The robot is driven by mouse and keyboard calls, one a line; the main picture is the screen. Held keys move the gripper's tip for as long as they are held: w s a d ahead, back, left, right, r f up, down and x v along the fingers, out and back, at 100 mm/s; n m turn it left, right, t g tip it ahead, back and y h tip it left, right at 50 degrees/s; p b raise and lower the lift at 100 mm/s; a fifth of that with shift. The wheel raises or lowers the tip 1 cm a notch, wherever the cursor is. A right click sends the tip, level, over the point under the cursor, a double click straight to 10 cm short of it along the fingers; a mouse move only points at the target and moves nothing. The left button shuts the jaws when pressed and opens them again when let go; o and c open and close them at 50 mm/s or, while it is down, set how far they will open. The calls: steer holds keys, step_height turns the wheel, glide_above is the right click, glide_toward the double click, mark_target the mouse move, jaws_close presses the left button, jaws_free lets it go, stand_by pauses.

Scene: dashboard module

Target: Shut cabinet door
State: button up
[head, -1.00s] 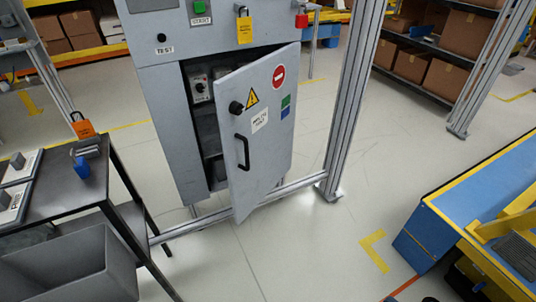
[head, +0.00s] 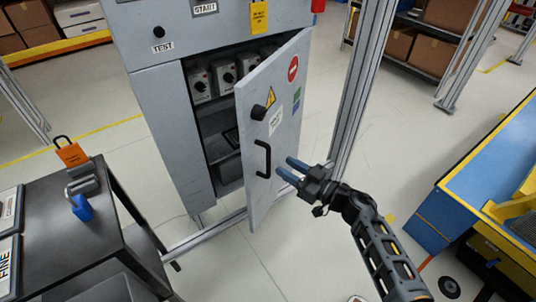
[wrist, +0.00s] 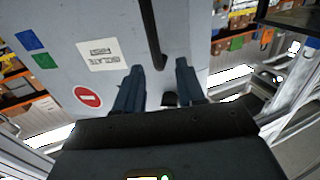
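The grey cabinet door (head: 285,100) stands ajar, hinged on its right side, with its free left edge swung out toward me. It has a black bar handle (head: 263,159), a black knob (head: 258,112) and warning labels. The cabinet (head: 168,128) shows switch boxes inside. My gripper (head: 284,167) is open and empty, its blue fingers apart, to the right of the handle and close in front of the door's outer face. In the wrist view the gripper (wrist: 159,67) faces the door, with the handle (wrist: 152,35) near the fingertips; I cannot tell whether they touch.
A dark table (head: 95,245) with padlocks stands at the left. A metal post (head: 362,85) rises just right of the door, and a low rail (head: 205,238) runs beneath the cabinet. A blue and yellow workbench (head: 455,195) is at the right. The floor between is mostly clear.

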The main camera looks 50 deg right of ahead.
steer(key=w, duration=0.8)
steer(key=shift+w+d+f+b, duration=0.15)
steer(key=shift+d+b, duration=0.1)
steer(key=shift+b, duration=0.15)
jaws_close()
